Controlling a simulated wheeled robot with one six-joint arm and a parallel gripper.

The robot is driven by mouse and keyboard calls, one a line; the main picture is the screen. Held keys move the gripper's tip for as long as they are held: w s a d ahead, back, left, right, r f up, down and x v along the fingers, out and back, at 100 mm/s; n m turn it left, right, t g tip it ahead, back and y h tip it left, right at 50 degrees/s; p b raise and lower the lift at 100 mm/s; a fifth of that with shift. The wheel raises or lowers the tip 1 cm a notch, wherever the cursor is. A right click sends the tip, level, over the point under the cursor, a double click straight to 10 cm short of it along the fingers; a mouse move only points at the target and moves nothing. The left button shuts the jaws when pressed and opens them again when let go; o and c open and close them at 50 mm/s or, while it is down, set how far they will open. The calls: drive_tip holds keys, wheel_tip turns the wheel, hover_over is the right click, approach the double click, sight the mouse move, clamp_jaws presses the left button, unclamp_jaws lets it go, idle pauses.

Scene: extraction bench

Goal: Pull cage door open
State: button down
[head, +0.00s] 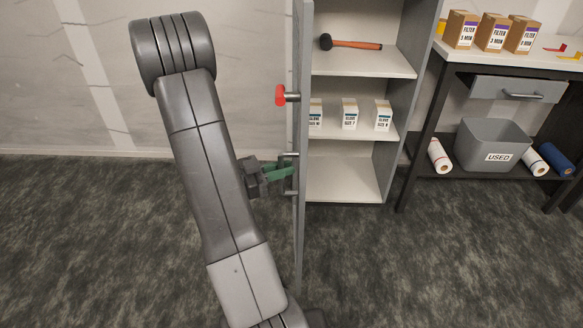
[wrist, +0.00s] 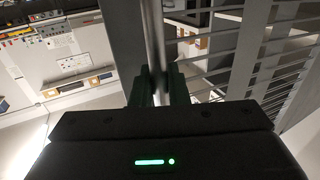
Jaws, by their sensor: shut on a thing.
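The cage door (head: 301,235) stands open at the left side of the shelf cabinet and shows nearly edge-on in the head view. Its upright handle bar (head: 291,172) is on the left face, below a red knob (head: 280,95). My gripper (head: 279,173), with green fingers, reaches the handle from the left. In the wrist view the fingers (wrist: 158,88) are shut around the metal handle bar (wrist: 155,35). The door's bars (wrist: 285,45) show at right in that view. The fingertips are partly hidden behind the bar and gripper body.
The cabinet shelves (head: 350,182) hold small glove boxes (head: 349,113) and a mallet (head: 350,44). A bench at right carries filter boxes (head: 495,32), with a grey USED bin (head: 492,145) and rolls below. The carpet (head: 110,240) left of my arm is clear.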

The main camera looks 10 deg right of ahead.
drive_tip(key=shift+w+a, duration=0.1)
drive_tip(key=shift+a, duration=0.6)
drive_tip(key=c, duration=1.5)
unclamp_jaws()
drive_tip(key=shift+a, duration=0.1)
drive_tip(key=p+v, duration=0.1)
drive_tip(key=v, duration=1.2)
drive_tip(key=shift+a+p, duration=0.3)
drive_tip(key=shift+p, duration=0.1)
